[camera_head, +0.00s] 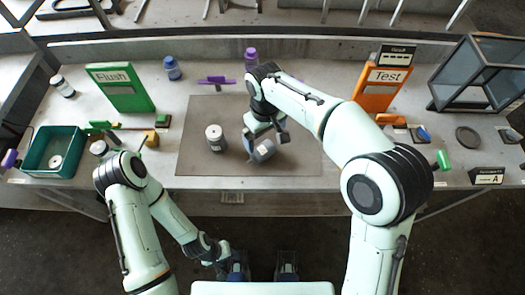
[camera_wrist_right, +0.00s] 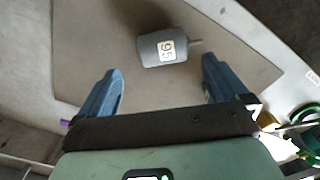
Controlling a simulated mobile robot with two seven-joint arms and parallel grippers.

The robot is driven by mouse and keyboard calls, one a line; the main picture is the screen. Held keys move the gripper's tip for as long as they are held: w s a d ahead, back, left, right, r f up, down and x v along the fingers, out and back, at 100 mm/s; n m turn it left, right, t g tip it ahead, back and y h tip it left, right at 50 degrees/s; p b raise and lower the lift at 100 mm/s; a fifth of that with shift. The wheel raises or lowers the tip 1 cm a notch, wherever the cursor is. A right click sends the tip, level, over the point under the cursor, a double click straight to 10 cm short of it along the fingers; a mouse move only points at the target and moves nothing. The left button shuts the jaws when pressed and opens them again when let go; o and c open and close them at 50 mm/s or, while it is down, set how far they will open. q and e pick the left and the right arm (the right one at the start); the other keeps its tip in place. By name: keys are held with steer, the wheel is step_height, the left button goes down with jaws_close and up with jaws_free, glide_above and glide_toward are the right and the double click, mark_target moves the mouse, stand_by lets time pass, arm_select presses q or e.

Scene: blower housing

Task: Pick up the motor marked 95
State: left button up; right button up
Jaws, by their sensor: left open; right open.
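The motor marked 95 is a grey cylinder with a thin shaft and a white label. It lies on its side on the brown mat in the right wrist view (camera_wrist_right: 165,47), and shows near the mat's front in the head view (camera_head: 264,151). My right gripper (camera_head: 266,138) is open over it. In the right wrist view, the motor lies beyond and between the blue fingertips (camera_wrist_right: 163,75), with no visible contact. My left gripper (camera_head: 220,258) is open and empty in front of the table, low in the head view.
A pale cylinder (camera_head: 215,138) stands on the mat (camera_head: 195,160) left of the motor. A green Flush sign (camera_head: 120,90), a teal bin (camera_head: 38,165), an orange Test sign (camera_head: 378,90) and a glass-sided box (camera_head: 478,70) surround the work area. The front-left mat is clear.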

mark_target(263, 148)
steer(key=f, duration=0.5)
steer(key=shift+a+f+b, duration=0.3)
steer(key=shift+f, duration=0.05)
steer(key=c, duration=1.3)
steer(key=shift+r, duration=0.15)
